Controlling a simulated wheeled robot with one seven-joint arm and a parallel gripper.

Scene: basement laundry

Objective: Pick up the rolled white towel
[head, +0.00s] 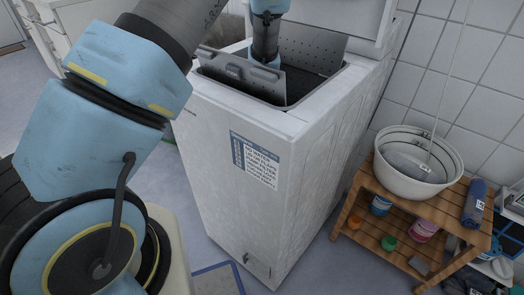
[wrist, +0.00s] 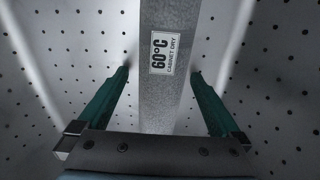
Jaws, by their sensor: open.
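No rolled white towel can be made out in either view. My gripper (wrist: 159,72) is open, its two green fingers spread on either side of a grey metal bar or post (wrist: 165,105) with a "60°C cabinet dry" label. I cannot tell whether the fingers touch the bar. In the head view my wrist reaches down into the open top of a white machine (head: 240,185); the fingers are hidden there.
Perforated pale walls (wrist: 60,60) close in on both sides of my gripper. The machine's raised flap (head: 240,75) stands at the opening's near-left edge. Right of the machine, a wooden bench (head: 450,207) holds a white tub (head: 388,178) and a rolled blue cloth (head: 474,205).

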